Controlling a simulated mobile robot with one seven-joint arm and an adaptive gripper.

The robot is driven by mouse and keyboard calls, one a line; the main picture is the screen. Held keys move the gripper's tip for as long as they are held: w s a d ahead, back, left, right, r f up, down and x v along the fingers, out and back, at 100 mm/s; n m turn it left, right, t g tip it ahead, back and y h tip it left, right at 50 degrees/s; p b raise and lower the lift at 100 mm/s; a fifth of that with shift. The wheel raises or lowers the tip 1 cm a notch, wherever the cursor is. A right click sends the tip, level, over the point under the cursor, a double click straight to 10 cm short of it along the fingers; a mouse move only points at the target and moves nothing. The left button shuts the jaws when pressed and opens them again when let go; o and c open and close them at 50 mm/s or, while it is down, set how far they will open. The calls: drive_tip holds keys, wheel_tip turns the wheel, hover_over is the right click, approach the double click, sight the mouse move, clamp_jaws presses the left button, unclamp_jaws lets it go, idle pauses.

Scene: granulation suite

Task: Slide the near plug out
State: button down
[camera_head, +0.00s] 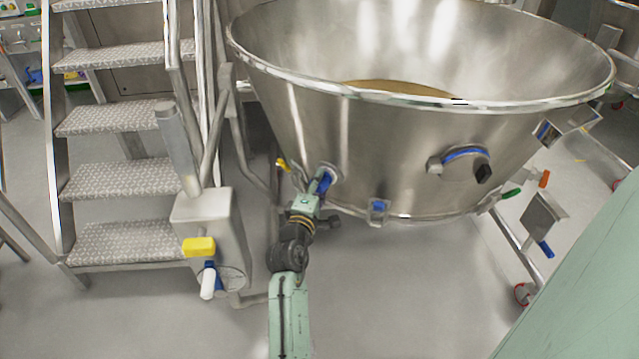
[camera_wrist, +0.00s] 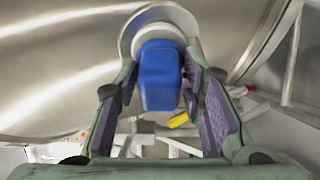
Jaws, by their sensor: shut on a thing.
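The near plug is a blue block (camera_wrist: 160,78) set in a round pale metal fitting (camera_wrist: 136,22) on the steel bowl's lower wall. In the head view the plug (camera_head: 325,182) shows as a small blue patch at the bowl's lower left, partly covered by my gripper. My gripper (camera_wrist: 160,72) has a finger on each side of the plug and is shut on it. In the head view my gripper (camera_head: 314,196) reaches up to the fitting from below. The plug's inner end is hidden in the fitting.
The large steel bowl (camera_head: 350,150) holds brownish material. Metal steps (camera_head: 120,190) and a grey post with a yellow block (camera_head: 199,246) stand at left. A blue latch (camera_head: 377,208) and a round port (camera_head: 463,163) sit further right on the bowl. Floor below is clear.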

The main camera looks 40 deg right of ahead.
drive_tip(key=a, duration=0.1)
drive_tip(key=s+a, duration=0.1)
drive_tip(key=a, duration=0.1)
drive_tip(key=c, duration=1.3)
unclamp_jaws()
drive_tip(key=v, duration=1.2)
